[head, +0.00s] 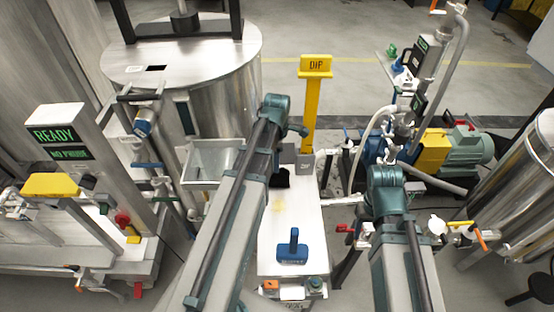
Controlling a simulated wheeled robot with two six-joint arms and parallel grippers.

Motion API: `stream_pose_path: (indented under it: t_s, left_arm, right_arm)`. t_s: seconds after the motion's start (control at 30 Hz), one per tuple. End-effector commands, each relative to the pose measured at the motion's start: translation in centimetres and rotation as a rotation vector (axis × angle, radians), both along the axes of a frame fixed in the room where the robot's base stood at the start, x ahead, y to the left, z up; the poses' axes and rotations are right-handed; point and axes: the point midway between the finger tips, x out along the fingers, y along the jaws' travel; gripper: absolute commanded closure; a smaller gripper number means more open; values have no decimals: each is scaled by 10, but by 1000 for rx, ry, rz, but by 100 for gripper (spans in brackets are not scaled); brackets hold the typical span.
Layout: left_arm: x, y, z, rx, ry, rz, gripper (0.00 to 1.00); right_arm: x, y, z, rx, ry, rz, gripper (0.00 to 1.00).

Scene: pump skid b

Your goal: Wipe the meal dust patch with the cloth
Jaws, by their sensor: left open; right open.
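A faint yellowish dust patch (278,206) lies on the white top of the narrow bench (308,220) in the middle of the head view. Nearer to me on the same top is a blue pad with an upright grip and small lettering (292,252), which appears to be the cloth. It lies apart from the patch, with nothing holding it. My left arm rises just left of the bench and partly covers its edge. My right arm stands to its right. Neither gripper's fingers can be made out; the arm links hide them.
A yellow DIP post (312,105) stands behind the bench. A dark shape (281,178) is at the bench's far end. A green and yellow pump (455,148) and pipework are at right.

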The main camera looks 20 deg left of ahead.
Motion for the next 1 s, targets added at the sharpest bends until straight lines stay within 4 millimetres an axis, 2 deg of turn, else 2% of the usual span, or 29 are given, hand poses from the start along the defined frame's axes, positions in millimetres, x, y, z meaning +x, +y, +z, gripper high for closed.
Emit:
stream_pose_path:
  t_s: [0.03, 0.5, 0.67, 1.0]
  left_arm:
    - [0, 0, 17, 0, 0, 0, 44]
    - [0, 0, 84, 0, 0, 0, 44]
    - [0, 0, 92, 0, 0, 0, 44]
    - [0, -1, 91, 0, 0, -5, 44]
  right_arm:
    - [0, 0, 17, 0, 0, 0, 38]
    - [0, 0, 84, 3, 0, -13, 38]
    - [0, 0, 92, 2, 0, -14, 38]
    - [0, 0, 91, 2, 0, -14, 38]
